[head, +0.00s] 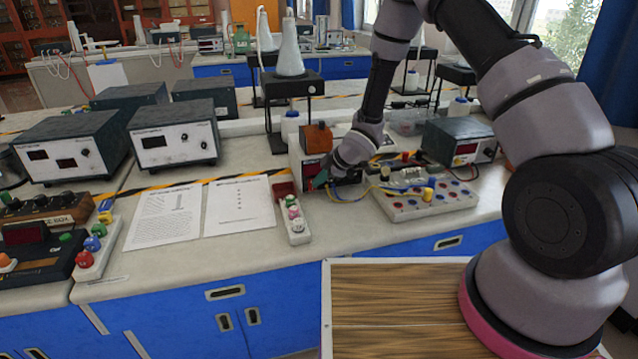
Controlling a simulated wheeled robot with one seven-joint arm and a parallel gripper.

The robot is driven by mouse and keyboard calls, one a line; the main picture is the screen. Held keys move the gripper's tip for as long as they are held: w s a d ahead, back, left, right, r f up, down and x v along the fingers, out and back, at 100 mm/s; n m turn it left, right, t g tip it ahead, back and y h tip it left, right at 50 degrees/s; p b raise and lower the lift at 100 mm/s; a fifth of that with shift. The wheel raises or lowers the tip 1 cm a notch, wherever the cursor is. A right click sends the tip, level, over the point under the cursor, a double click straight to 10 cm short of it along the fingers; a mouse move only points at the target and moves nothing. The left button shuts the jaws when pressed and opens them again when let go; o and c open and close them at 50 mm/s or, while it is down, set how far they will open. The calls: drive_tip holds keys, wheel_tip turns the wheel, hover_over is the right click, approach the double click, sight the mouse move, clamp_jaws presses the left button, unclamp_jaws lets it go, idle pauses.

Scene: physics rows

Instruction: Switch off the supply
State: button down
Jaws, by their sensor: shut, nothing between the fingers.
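A pale supply box (297,160) with a dark front and a red display stands on the bench, right of centre. My gripper (319,182) is at the lower front of this box, shut and empty. My wrist and forearm come in from the upper right and cover the right part of the box's front. The switch cannot be made out, and I cannot tell whether the fingertips touch the front. The display looks dark red, but its reading is too small to tell.
An orange block (318,137) sits on the box. A wired board (430,203) with coloured sockets lies to the right, before another display unit (460,142). A white strip with coloured knobs (294,218) and paper sheets (240,206) lie left. Grey instruments (173,142) stand further left.

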drive_tip(key=shift+r, duration=0.8)
